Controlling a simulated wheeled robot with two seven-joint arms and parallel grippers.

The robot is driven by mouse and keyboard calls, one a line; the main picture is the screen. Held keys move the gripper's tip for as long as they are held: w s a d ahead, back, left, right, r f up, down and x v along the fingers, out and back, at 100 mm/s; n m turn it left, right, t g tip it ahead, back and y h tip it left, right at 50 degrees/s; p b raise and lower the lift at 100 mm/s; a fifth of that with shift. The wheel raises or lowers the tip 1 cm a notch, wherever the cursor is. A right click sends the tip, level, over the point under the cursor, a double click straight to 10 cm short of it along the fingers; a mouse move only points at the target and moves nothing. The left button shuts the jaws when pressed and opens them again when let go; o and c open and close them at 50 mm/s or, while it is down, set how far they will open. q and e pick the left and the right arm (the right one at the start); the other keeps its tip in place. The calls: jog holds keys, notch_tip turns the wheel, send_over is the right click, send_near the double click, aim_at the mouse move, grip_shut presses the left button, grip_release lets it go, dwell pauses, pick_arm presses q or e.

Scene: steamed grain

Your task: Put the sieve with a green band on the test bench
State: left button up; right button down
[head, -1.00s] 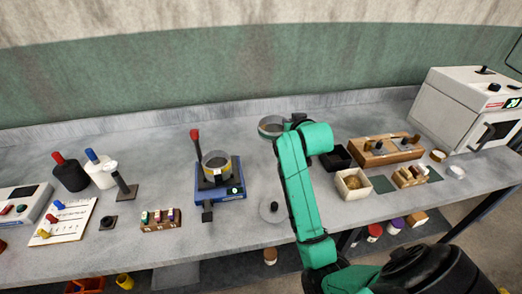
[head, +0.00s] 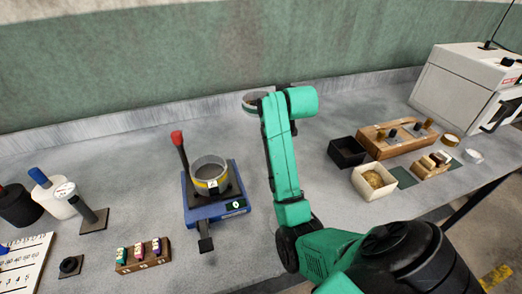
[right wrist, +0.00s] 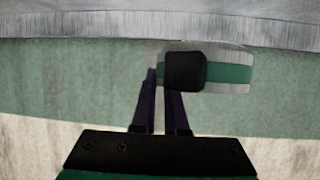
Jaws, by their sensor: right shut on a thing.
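The sieve with a green band (right wrist: 230,73) is in the right wrist view, a pale ring with a dark block on its near side. My right gripper (right wrist: 160,82) is shut on that block and holds the sieve in front of the wall, apparently raised. In the head view the sieve (head: 252,100) shows partly, left of my green arm, which hides the right gripper's fingers. A blue device (head: 217,203) with a red-tipped lever stands on the grey bench (head: 330,110). A sieve with a yellow band (head: 209,173) sits on it. My left gripper is out of view.
A black box (head: 346,152), a white box of grain (head: 365,190) and a wooden rack (head: 395,138) stand right of my arm. A small block with colored vials (head: 142,254) and bottles (head: 50,195) are at left. Bare bench lies behind the blue device.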

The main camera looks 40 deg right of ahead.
notch_tip(320, 180, down, 18)
jog(key=shift+s+r+p, duration=0.1)
jog(key=shift+s+p, duration=0.05)
jog(key=shift+p, duration=0.3)
jog(key=c, duration=0.9)
grip_release()
jog(key=v, duration=1.2)
jog(key=shift+a, duration=0.1)
